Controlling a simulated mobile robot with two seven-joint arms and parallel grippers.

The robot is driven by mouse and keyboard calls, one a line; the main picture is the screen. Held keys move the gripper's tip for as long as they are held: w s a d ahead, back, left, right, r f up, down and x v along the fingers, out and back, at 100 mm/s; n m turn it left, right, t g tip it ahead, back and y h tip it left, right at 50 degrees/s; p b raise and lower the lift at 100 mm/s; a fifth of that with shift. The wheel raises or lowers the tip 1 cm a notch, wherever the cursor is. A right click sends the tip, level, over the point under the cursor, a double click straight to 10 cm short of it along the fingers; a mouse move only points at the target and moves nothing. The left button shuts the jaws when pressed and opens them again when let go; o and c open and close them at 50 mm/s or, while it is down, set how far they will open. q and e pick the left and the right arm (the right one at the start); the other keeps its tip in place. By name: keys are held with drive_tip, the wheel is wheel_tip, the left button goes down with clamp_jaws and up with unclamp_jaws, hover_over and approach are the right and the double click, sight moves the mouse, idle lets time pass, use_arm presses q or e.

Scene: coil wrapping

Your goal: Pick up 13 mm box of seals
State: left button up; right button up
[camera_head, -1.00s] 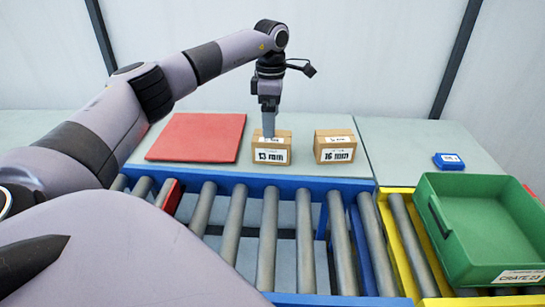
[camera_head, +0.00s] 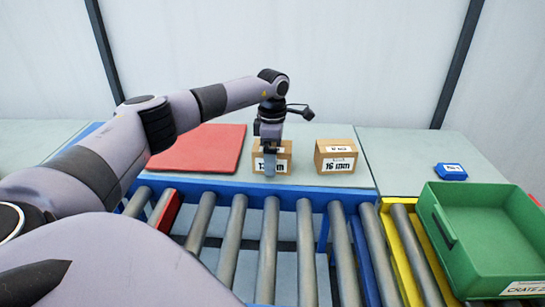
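The 13 mm box of seals (camera_head: 283,158) is a small brown carton with a white label on its front, standing on the grey table behind the rollers. My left gripper (camera_head: 270,174) points down, and its fingers cover the middle of the carton's front and part of its label. The fingers overlap into one narrow shape, so I cannot tell whether they are apart or touch the carton. A similar brown carton, the 16 mm box (camera_head: 336,152), stands just to the right. My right gripper is not in view.
A flat red panel (camera_head: 200,148) lies left of the cartons. A roller conveyor with a blue frame (camera_head: 330,191) runs in front. A green crate (camera_head: 485,218) stands at the right, and a small blue object (camera_head: 451,172) lies on the table behind it.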

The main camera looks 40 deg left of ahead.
use_arm(q)
drive_tip(key=shift+r, duration=0.1)
drive_tip(key=c, duration=1.6)
drive_tip(key=shift+w+r, duration=0.1)
wheel_tip(320, 180, up, 20)
drive_tip(key=shift+f+p, duration=0.1)
drive_tip(key=shift+p, duration=0.85)
